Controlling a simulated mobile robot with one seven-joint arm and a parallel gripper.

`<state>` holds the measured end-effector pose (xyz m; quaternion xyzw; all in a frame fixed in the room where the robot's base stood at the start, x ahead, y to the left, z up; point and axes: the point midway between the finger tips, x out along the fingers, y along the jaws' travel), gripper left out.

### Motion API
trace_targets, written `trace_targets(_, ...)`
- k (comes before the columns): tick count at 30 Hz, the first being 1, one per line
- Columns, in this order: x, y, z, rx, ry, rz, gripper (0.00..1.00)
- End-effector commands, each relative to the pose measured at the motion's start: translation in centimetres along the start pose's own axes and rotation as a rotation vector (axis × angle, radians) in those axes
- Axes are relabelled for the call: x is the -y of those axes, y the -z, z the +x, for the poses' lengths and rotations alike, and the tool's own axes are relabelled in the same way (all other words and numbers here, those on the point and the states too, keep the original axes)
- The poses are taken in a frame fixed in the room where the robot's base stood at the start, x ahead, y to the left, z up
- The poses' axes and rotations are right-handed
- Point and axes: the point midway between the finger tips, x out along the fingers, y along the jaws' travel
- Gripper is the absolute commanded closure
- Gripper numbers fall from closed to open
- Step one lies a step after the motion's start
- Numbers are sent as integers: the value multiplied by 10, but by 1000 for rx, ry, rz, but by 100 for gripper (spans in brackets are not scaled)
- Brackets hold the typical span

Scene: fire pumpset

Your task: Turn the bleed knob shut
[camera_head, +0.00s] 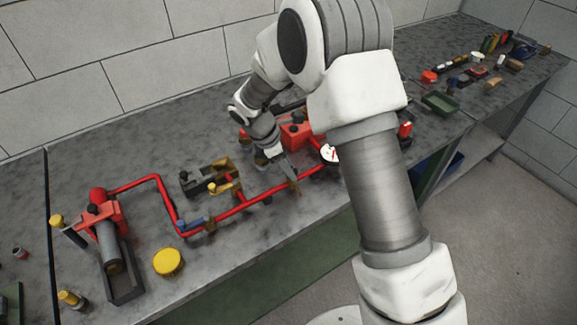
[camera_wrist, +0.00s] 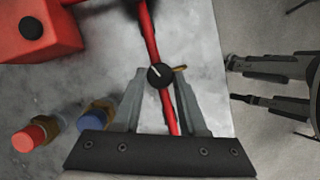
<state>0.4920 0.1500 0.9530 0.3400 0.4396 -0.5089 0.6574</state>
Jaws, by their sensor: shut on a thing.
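The bleed knob (camera_wrist: 160,75) is a small round black knob with a white pointer line, on the red pipe (camera_wrist: 151,35) in the wrist view. The pointer slants toward the upper left. A small brass piece (camera_wrist: 180,68) sticks out to its right. My gripper (camera_wrist: 160,80) has one finger on each side of the knob and is shut on it. In the head view my gripper (camera_head: 292,182) reaches down to the red pipe (camera_head: 250,203) on the bench, just left of the white gauge (camera_head: 329,153). The knob is hidden there.
A red block (camera_head: 295,134) stands behind my gripper. Brass and dark fittings (camera_head: 212,178) lie to the left, near a yellow disc (camera_head: 168,262). In the wrist view a red-capped cylinder (camera_wrist: 30,137) and a blue-capped cylinder (camera_wrist: 92,122) are at lower left. The bench edge runs close by.

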Motion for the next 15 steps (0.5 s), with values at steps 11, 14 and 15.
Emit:
trace_targets(11, -3, 0, -1, 0, 117, 282, 100)
trace_targets(14, -4, -1, 0, 0, 154, 370, 100)
trace_targets(15, -5, -1, 0, -1, 167, 407, 100)
